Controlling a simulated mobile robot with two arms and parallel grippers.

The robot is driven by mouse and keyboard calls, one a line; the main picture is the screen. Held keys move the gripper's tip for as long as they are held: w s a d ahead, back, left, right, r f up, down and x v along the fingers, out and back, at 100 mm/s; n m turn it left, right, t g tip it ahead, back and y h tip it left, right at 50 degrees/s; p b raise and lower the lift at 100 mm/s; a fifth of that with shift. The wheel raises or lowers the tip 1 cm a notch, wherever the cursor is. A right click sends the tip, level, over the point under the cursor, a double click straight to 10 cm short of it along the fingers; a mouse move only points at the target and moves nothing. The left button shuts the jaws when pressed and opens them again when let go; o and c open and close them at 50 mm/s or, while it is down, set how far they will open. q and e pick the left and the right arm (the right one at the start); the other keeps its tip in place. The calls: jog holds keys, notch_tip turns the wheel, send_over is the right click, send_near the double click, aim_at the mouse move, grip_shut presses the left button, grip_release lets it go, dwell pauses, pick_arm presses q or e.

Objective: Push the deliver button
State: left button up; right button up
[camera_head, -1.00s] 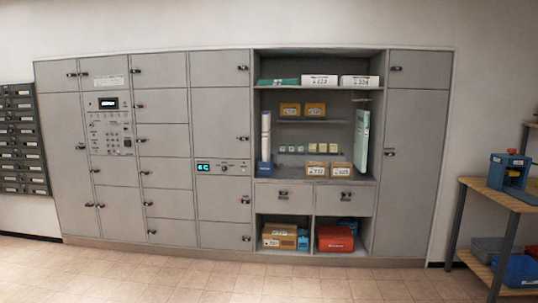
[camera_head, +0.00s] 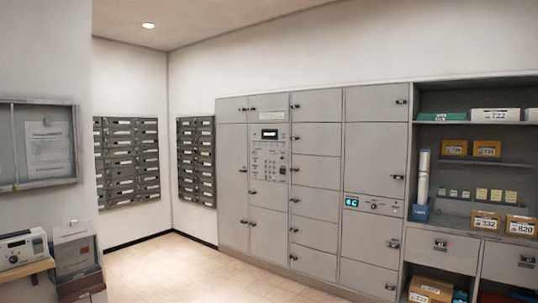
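A control panel (camera_head: 270,153) with a small dark screen and a keypad is set into the grey locker wall, near the middle of the head view. A second panel (camera_head: 373,204) with a lit cyan display and small knobs sits lower and to the right, between locker doors. I cannot read which button is the deliver button at this size. Neither of my grippers shows in the head view.
Grey lockers (camera_head: 317,195) line the back wall, with open shelves of boxes (camera_head: 471,150) at the right. Dark mailbox racks (camera_head: 127,160) hang in the left corner. A device (camera_head: 23,249) on a wooden shelf and a grey box (camera_head: 75,250) stand at front left. The tiled floor (camera_head: 170,268) between is clear.

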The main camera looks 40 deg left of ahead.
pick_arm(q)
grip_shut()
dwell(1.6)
